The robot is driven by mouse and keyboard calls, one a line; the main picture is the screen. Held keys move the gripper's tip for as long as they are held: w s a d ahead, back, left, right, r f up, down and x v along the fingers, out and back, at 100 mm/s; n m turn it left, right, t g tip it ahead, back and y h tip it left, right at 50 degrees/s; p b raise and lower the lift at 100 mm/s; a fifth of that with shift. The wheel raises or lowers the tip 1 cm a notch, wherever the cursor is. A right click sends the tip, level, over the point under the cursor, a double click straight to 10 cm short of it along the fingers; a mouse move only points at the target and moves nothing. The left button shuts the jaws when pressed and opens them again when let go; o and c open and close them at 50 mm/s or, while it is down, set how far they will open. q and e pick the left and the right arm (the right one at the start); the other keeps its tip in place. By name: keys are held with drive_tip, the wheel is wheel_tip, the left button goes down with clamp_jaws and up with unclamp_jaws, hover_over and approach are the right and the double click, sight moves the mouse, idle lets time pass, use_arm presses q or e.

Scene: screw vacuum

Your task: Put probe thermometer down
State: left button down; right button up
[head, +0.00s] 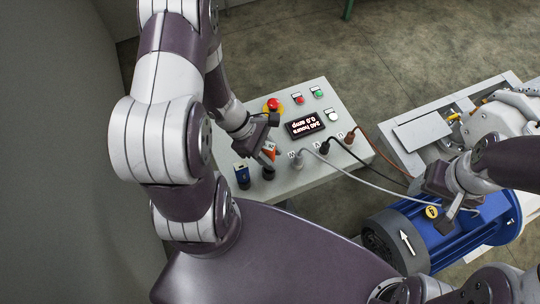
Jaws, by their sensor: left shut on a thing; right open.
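My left gripper (267,138) is over the left part of the light grey control panel (232,153). It is shut on a small orange object (269,152), which looks like the probe thermometer. The gripper hides part of it. A dark holder (268,173) is just below the orange object; I cannot tell whether the two touch. My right gripper (452,208) is open above the blue motor (470,228) at the right, near a round yellow tag (432,212).
A blue device (242,175) stands left of the dark holder. The panel carries a red stop button (273,104), a lit display (306,128) and green button (319,93). A grey frame (400,150) stands at right.

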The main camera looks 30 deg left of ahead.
use_arm(q)
drive_tip(key=shift+s+d+f, duration=0.1)
drive_tip(key=shift+f, duration=1.15)
drive_tip(key=shift+w+f, duration=0.1)
drive_tip(key=shift+w, duration=0.15)
drive_tip(key=shift+s+f+b, duration=0.15)
drive_tip(key=shift+f+b, duration=0.15)
drive_tip(key=shift+f, duration=0.25)
drive_tip(key=c, duration=0.9)
unclamp_jaws()
drive_tip(key=shift+o, duration=0.9)
drive_tip(key=shift+s, duration=0.15)
